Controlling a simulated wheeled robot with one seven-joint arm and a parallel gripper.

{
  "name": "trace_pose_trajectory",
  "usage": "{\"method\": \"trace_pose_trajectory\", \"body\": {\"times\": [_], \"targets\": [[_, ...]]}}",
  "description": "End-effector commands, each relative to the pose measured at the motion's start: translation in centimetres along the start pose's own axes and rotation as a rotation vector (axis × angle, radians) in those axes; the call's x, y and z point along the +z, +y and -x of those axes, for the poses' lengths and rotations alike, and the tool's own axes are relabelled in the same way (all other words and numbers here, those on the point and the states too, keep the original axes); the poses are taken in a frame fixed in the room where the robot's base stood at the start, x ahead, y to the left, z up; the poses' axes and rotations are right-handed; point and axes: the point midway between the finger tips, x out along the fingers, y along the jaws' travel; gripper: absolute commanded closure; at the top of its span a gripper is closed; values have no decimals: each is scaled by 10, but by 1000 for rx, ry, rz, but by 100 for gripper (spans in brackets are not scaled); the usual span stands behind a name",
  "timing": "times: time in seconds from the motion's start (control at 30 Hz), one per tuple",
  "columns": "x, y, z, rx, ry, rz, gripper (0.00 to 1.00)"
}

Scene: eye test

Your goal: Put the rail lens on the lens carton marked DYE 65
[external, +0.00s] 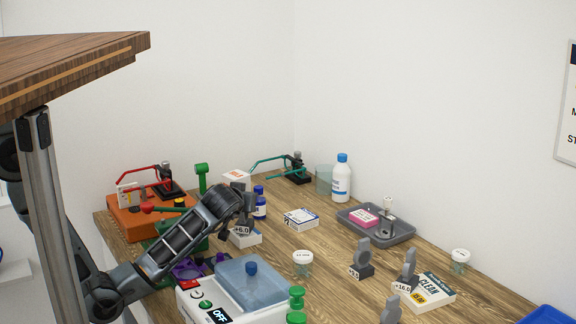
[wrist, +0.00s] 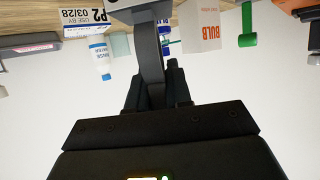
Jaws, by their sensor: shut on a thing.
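My gripper (external: 244,208) is shut on a grey rail lens (external: 240,231) with a white label that reads +6.0. In the wrist view the grey lens (wrist: 150,55) stands between the fingers (wrist: 152,88). A white carton (external: 250,240) shows just below and behind the lens in the external view; I cannot tell whether they touch. Another white and blue carton (external: 301,218) lies to the right. A carton reading P2 03/28 shows in the wrist view (wrist: 85,20). I cannot read DYE 65 on any carton.
More rail lenses (external: 362,262) (external: 408,272) stand at right, near a CLEAN carton (external: 430,292). A grey tray (external: 402,234), a white bottle (external: 341,180), a blue bottle (external: 259,205) and a BULB carton (wrist: 198,28) stand around. Bare wood shows right of the gripper.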

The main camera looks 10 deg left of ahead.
Motion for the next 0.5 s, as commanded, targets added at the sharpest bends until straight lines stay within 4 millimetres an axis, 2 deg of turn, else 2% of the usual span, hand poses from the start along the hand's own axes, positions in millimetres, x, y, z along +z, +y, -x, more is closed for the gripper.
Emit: {"method": "trace_pose_trajectory", "body": {"times": [0.03,0.4,0.43,0.5], "targets": [[5,0,-2,0,1,1,100],[6,0,-3,0,1,1,100],[6,0,-3,0,0,1,79],[5,0,-2,0,0,1,72]]}}
